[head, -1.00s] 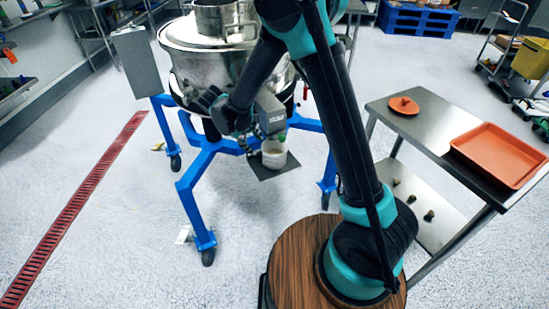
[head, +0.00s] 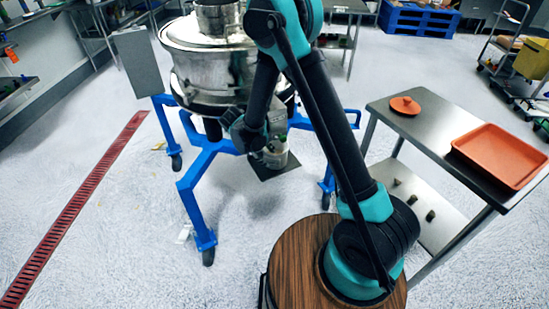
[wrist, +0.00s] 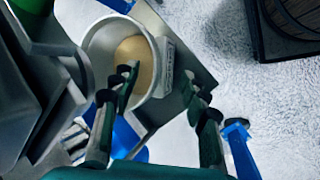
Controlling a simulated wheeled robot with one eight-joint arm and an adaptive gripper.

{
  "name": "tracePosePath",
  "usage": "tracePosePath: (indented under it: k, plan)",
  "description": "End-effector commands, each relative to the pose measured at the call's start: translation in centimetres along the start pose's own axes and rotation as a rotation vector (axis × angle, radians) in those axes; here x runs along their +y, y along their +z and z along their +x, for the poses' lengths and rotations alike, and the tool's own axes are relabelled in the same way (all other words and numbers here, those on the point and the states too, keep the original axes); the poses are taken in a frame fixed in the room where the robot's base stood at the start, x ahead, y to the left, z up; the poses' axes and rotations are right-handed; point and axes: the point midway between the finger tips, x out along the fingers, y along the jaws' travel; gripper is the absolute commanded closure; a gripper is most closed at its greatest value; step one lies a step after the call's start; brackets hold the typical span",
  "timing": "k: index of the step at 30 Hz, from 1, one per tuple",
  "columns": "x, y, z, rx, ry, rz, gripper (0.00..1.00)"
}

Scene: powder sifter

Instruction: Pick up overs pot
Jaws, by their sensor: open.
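The overs pot (head: 276,158) is a pale, round, open pot on a dark square plate (head: 268,172) under the sifter. In the wrist view the pot (wrist: 166,72) holds beige powder and has a label on its right side. My gripper (wrist: 160,80) is open at the pot's near right side. Its left fingertip overlaps the pot's mouth in the picture, and its right fingertip shows over the plate outside the wall. I cannot tell whether either finger touches the pot. In the head view my wrist hides part of the pot and the fingertips are unclear.
The steel sifter (head: 200,65) overhangs the pot on a blue wheeled frame (head: 196,200).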

Motion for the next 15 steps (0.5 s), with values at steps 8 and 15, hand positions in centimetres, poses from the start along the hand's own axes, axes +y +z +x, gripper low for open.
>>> tracePosePath:
  k: [8,15]
  plan:
    - [0.01,-0.01,-0.03,0.000,0.000,0.000,0.75]
    - [0.01,-0.01,-0.04,0.000,0.000,0.000,1.00]
